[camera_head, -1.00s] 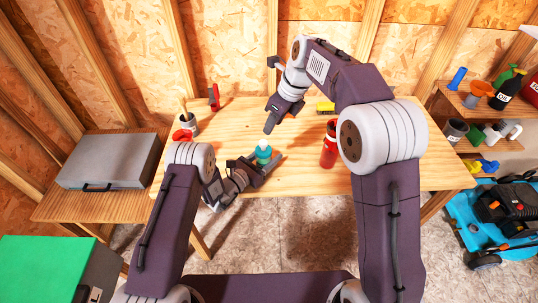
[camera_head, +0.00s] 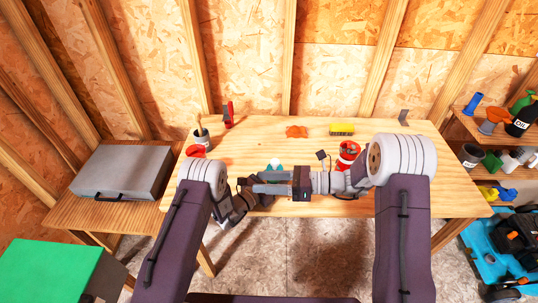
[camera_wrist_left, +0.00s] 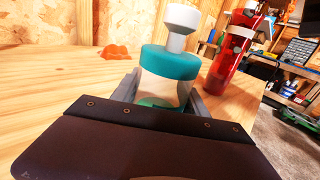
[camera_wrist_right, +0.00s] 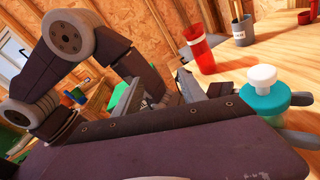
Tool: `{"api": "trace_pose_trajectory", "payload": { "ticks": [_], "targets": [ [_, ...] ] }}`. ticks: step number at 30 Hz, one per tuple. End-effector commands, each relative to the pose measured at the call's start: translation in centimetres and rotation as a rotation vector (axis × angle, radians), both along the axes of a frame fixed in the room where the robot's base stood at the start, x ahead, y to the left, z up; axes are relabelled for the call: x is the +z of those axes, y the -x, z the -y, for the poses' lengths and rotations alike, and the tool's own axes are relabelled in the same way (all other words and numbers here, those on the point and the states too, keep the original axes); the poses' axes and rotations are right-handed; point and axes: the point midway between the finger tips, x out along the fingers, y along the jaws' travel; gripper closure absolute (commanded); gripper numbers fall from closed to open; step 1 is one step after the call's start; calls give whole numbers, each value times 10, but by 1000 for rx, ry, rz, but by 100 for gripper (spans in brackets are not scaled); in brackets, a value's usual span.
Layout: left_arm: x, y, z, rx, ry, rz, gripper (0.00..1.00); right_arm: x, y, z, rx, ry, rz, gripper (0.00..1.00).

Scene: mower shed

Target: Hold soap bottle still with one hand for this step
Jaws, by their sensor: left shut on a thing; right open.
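The soap bottle has a clear body, teal collar and white pump top; its top (camera_head: 275,163) shows in the head view, its lower part hidden behind my right gripper. In the left wrist view my left gripper (camera_wrist_left: 163,96) is shut on the bottle (camera_wrist_left: 170,63), one finger on each side, and the bottle looks upright. My right gripper (camera_head: 257,183) is open and empty, pointing left just in front of the bottle in the head view. In the right wrist view the bottle (camera_wrist_right: 265,97) stands to the right of my right gripper's fingers.
A red container (camera_head: 347,152) stands right of the bottle, close to my right arm. A yellow block (camera_head: 342,129) and an orange cloth-like thing (camera_head: 297,131) lie farther back. A pot with a brush (camera_head: 201,136) and a red cup (camera_head: 195,151) stand left. The table's back middle is mostly clear.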

Motion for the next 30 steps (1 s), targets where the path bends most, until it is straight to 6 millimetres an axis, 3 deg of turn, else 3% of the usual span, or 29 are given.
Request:
{"api": "trace_pose_trajectory", "payload": {
  "ticks": [3, 6, 9, 13, 20, 30],
  "targets": [
    [0, 0, 0, 0, 0, 0, 94, -10, -25, 30, -274, -82, 127, 51],
    [0, 0, 0, 0, 0, 0, 94, -23, -41, 58, -472, -58, 229, 51],
    [0, 0, 0, 0, 0, 0, 94, -33, -49, 80, -598, -8, 294, 51],
    [0, 0, 0, 0, 0, 0, 94, -39, -53, 92, -661, 28, 331, 51],
    [0, 0, 0, 0, 1, 1, 94, -39, -63, 81, -659, 33, 339, 51],
    [0, 0, 0, 0, 1, 1, 94, -38, -116, 24, -658, 30, 339, 51]
  ]
}}
